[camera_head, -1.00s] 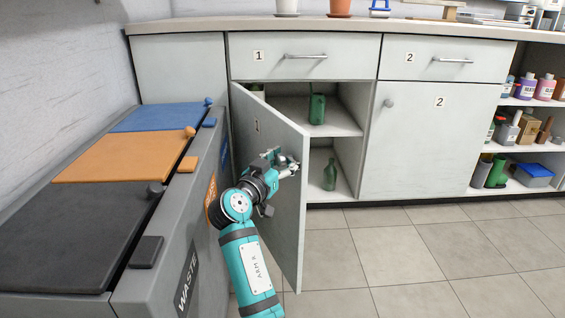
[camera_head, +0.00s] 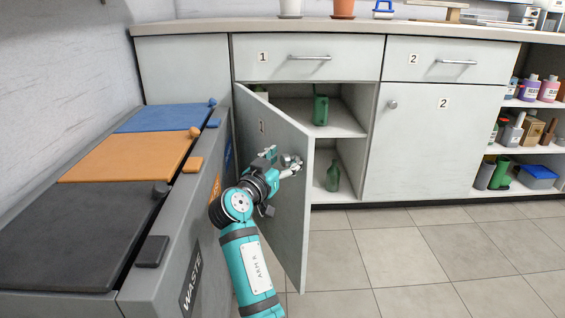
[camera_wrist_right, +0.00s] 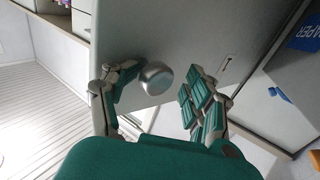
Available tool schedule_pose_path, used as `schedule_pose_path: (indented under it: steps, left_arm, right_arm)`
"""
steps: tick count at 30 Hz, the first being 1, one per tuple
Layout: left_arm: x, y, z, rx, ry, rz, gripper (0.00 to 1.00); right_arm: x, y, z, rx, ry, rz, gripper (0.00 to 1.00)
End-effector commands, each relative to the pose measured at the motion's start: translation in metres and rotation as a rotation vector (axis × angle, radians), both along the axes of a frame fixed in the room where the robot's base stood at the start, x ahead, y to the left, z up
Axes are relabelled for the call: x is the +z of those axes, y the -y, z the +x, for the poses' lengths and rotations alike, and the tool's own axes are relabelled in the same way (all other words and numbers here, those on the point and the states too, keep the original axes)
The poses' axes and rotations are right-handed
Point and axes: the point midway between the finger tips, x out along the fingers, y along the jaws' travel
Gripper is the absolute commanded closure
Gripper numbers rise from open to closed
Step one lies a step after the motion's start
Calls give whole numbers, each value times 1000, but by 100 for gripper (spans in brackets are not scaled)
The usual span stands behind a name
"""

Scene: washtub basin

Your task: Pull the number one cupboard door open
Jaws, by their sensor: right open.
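The number one cupboard door (camera_head: 281,215) stands wide open, swung out toward me below drawer 1, with its number on the face turned to the left. My right gripper (camera_head: 286,162) is at this face, near the door's free edge. In the right wrist view the round silver knob (camera_wrist_right: 157,77) shows between the spread fingers of my right gripper (camera_wrist_right: 157,94). The fingers are open, with a visible gap on each side of the knob. Green bottles, one on the upper shelf (camera_head: 321,109) and one on the lower (camera_head: 333,176), show inside the cupboard. My left gripper is not in view.
A grey waste bin unit (camera_head: 150,272) with blue, orange and black lids stands close to the left of my right arm. The closed number two door (camera_head: 425,150) is to the right. The tiled floor (camera_head: 420,255) is clear there.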

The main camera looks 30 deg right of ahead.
Motion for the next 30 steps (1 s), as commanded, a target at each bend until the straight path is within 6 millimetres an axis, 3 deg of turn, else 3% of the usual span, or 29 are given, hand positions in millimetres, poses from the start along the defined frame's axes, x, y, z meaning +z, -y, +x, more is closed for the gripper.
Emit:
schedule_pose_path:
  steps: [9,15,26,30]
  left_arm:
    - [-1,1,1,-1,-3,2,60]
    - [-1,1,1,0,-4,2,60]
    - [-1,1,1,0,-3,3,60]
    - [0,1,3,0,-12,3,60]
  right_arm:
    - [59,-1,0,2,8,2,45]
    - [87,-2,1,4,3,2,45]
    - [94,-2,1,4,0,1,45]
    - [94,-3,3,26,1,-10,61]
